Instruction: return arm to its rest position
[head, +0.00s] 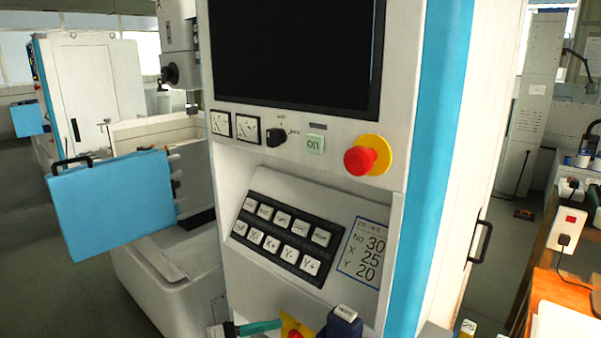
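Neither of my grippers nor my arms show in the head view. A white and blue machine cabinet (445,120) stands close in front of me. Its panel carries a dark screen (295,50), a red emergency stop button (360,160) on a yellow base, a green ON button (315,143) and a black keypad (285,236). A label (363,250) beside the keypad reads No 30, X 25, Y 20.
A blue door panel (112,205) with a black handle juts out at the left. A green-handled brush (258,327) and a dark blue bottle (340,323) are at the bottom edge. A wooden bench (545,262) stands at the right. Floor shows at the far left.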

